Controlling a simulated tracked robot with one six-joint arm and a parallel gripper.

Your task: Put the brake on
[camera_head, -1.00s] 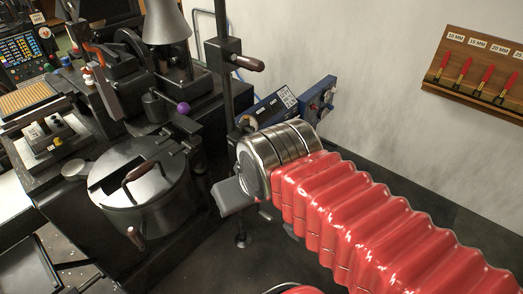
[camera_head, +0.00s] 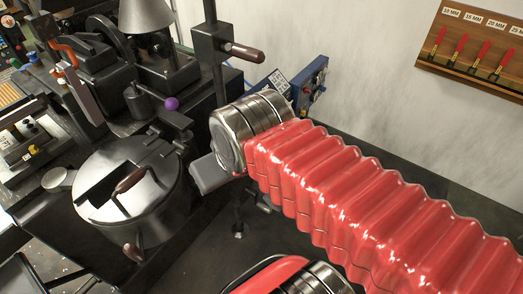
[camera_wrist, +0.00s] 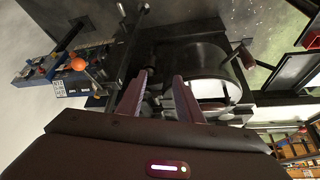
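The type caster (camera_head: 110,120) is a dark machine at the left of the head view. It has a round pot with a metal lid (camera_head: 155,190) and brown handles, a lever with a purple knob (camera_head: 171,104), and an upright post (camera_head: 208,75) with a brown side handle (camera_head: 247,53). I cannot tell which part is the brake. My gripper shows as a grey finger (camera_head: 210,173) right of the pot, apart from it. In the wrist view my gripper (camera_wrist: 159,80) has two separated fingers with nothing visible between them. The round pot (camera_wrist: 205,60) is beyond them.
Blue control boxes (camera_head: 311,82) stand by the wall behind my arm; they also show in the wrist view (camera_wrist: 62,68). A wooden rack (camera_head: 470,50) with several red-handled tools hangs on the right wall. Dark floor is open below the post.

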